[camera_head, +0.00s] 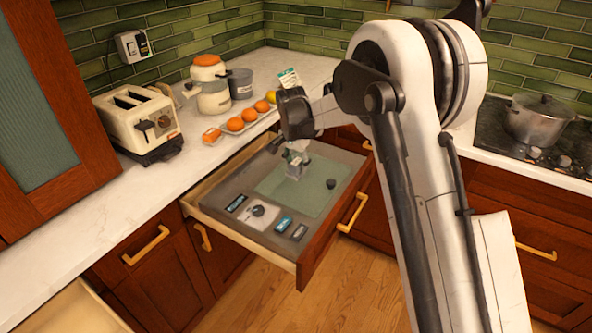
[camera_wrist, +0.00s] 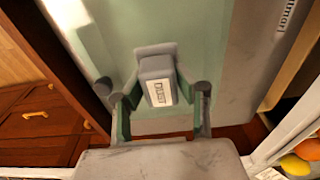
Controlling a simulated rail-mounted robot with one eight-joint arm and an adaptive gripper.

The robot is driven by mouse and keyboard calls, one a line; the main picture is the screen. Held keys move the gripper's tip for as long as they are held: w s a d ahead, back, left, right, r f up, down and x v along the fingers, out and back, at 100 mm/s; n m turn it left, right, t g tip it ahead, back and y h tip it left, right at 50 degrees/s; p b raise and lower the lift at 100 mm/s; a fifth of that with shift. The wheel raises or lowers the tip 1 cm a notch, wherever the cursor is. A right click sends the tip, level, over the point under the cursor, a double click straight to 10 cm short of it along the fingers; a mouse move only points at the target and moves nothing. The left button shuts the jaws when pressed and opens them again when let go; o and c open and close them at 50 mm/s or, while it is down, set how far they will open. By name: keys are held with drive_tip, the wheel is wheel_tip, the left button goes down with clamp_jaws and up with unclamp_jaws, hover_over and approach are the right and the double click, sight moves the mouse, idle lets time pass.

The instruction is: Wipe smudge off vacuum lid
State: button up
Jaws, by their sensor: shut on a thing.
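The vacuum lid (camera_head: 279,200) is a pale green, glassy panel in the top of the open drawer. It fills much of the wrist view (camera_wrist: 205,40). My gripper (camera_head: 296,164) is over the lid's back part, pointing down. In the wrist view my gripper (camera_wrist: 160,100) is shut on a small grey block (camera_wrist: 156,68) with a white printed label. A grey flat pad shows behind the block. Whether it touches the lid I cannot tell. A small dark round spot or knob (camera_head: 331,184) is on the lid's right part. I cannot make out a clear smudge.
The drawer (camera_head: 245,246) has a dial and small displays at its front left. The counter (camera_head: 165,185) beside it holds a toaster (camera_head: 137,122), a tray of orange fruits (camera_head: 236,125) and jars. A pot (camera_head: 539,121) stands on the stove at right.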

drive_tip(key=shift+r+p, duration=0.55)
drive_tip(key=shift+r, duration=1.35)
